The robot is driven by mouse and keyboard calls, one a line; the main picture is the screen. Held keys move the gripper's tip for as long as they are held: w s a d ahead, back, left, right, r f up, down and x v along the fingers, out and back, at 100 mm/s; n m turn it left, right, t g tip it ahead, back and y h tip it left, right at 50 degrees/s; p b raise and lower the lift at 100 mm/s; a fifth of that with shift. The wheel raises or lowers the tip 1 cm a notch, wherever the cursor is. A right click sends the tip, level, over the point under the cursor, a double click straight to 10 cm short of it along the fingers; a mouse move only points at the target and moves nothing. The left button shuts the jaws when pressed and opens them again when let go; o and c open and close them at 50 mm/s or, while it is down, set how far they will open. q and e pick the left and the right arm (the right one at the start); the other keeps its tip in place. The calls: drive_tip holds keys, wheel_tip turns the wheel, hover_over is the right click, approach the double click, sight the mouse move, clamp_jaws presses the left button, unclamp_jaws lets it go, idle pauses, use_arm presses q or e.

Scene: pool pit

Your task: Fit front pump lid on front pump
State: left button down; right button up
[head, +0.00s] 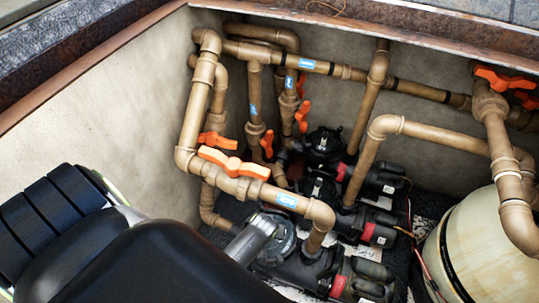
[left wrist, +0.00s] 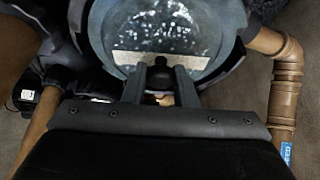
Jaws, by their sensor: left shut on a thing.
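The front pump (head: 305,268) is the nearest black pump, low in the pit with its black motor to the right. My left gripper (head: 258,232) reaches down over its round top, and my arm hides part of it. In the left wrist view the gripper fingers (left wrist: 160,88) are shut on the dark knob of the front pump lid (left wrist: 165,28), a round, clear bluish disc. A dark ring with lugs (left wrist: 236,70) surrounds the lid. I cannot tell whether the lid is fully seated or slightly above the pump. My right gripper is not in view.
A brown pipe with an orange valve handle (head: 233,163) runs close above the front pump, and its elbow (head: 319,214) comes down beside it. Two more pumps (head: 323,145) stand behind. A cream tank (head: 490,250) is at the right.

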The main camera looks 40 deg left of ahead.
use_arm(q)
drive_tip(key=c, duration=1.1)
unclamp_jaws()
drive_tip(key=shift+r+p, duration=0.65)
drive_tip(key=shift+p, duration=0.25)
drive_tip(key=shift+r, duration=0.1)
drive_tip(key=shift+r+p, duration=0.6)
drive_tip(key=shift+p, duration=0.3)
drive_tip(key=shift+r, duration=0.1)
